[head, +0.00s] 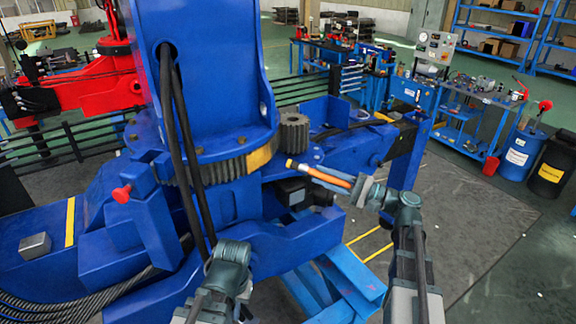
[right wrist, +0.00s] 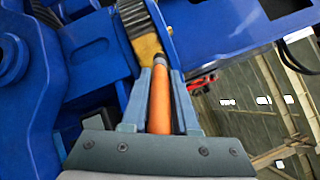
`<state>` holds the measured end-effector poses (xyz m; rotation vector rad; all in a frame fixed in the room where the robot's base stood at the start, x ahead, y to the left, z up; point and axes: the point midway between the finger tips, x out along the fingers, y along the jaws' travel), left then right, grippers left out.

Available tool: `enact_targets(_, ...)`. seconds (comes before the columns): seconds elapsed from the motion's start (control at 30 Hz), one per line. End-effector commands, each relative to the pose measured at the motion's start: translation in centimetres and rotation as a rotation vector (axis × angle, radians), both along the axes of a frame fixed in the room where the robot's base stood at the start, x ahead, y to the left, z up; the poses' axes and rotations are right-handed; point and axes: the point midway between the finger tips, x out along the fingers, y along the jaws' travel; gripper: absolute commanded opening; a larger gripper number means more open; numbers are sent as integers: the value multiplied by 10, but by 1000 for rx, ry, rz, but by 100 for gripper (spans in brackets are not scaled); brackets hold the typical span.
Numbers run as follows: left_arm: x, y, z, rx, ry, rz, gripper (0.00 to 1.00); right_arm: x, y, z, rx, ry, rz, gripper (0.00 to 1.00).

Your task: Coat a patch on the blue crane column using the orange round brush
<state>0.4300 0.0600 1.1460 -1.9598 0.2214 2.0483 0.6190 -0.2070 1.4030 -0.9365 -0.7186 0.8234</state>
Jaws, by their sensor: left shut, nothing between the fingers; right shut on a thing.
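The blue crane column (head: 205,70) stands upright at the left centre, above a toothed ring. A yellow patch (head: 262,156) is on that ring's side, and it also shows in the right wrist view (right wrist: 147,47). My right gripper (head: 362,189) is shut on the orange round brush (head: 326,177), which points left toward the patch. In the head view a small gap shows between the brush tip and the patch. In the right wrist view the brush (right wrist: 160,98) overlaps the patch's lower edge. My left gripper (head: 232,260) is low in the centre, empty; its fingers are hard to make out.
Black hoses (head: 180,140) hang down the column's front. A grey pinion gear (head: 294,132) stands right of the ring. A blue beam (head: 350,150) extends right, above my right gripper. Workbenches and drums (head: 522,152) stand farther back, with open floor before them.

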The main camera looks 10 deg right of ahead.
Motion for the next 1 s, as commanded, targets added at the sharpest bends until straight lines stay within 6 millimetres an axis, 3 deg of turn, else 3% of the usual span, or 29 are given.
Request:
enact_targets(0.37,0,0,0,0,0,0,0,5,4,0,1,-1,2,0)
enact_targets(1.0,0,0,0,0,0,0,0,48,44,0,0,0,1,0)
